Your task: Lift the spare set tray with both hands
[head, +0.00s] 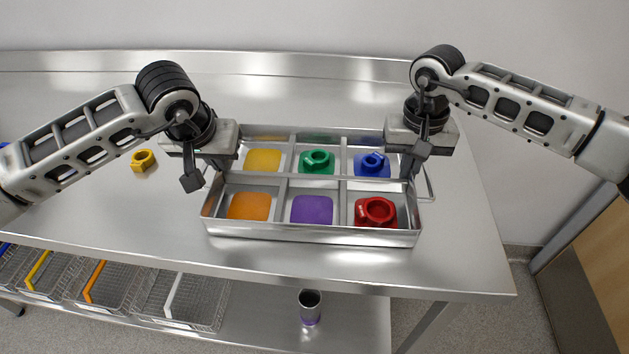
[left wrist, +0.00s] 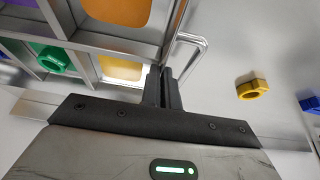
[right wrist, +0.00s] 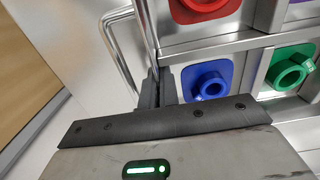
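The spare set tray (head: 310,236) is a metal tray with six compartments on the steel table, looking level. Its pads are yellow, green and blue behind, orange, purple and red in front. A green ring part (head: 317,160), a blue one (head: 372,163) and a red one (head: 376,211) sit on their matching colours. My left gripper (left wrist: 163,88) is at the tray's left end, its fingers close together on the rim beside the wire handle (left wrist: 203,50). My right gripper (right wrist: 157,88) is likewise at the right end, beside the other handle (right wrist: 108,35).
A yellow ring part (head: 143,160) lies on the table (head: 120,215) left of the tray. A blue part (left wrist: 310,104) lies beyond it. The wall is behind.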

